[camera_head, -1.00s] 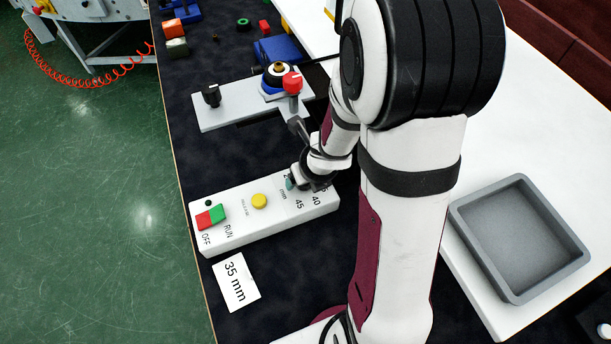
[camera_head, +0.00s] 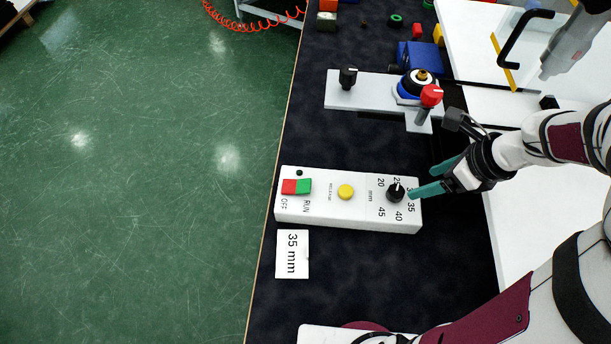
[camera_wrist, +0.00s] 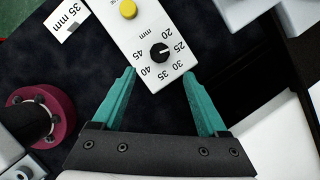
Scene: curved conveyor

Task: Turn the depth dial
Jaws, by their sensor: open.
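The black depth dial (camera_head: 396,194) sits at the right end of the white control box (camera_head: 335,212), ringed by mm numbers from 20 to 45. In the wrist view the dial (camera_wrist: 160,53) has its white pointer mark toward 25. My gripper (camera_head: 422,182) is open and empty, with teal fingers, just right of the dial in the head view. In the wrist view the fingertips (camera_wrist: 160,73) lie either side of the box's end, short of the dial. A white card (camera_head: 292,254) reading "35 mm" lies in front of the box.
The box also carries a yellow button (camera_head: 346,191) and a red-green OFF/RUN switch (camera_head: 297,186). Behind it is a grey plate (camera_head: 370,94) with a black knob (camera_head: 347,77) and a red-topped post (camera_head: 431,96). The dark mat around the card is clear.

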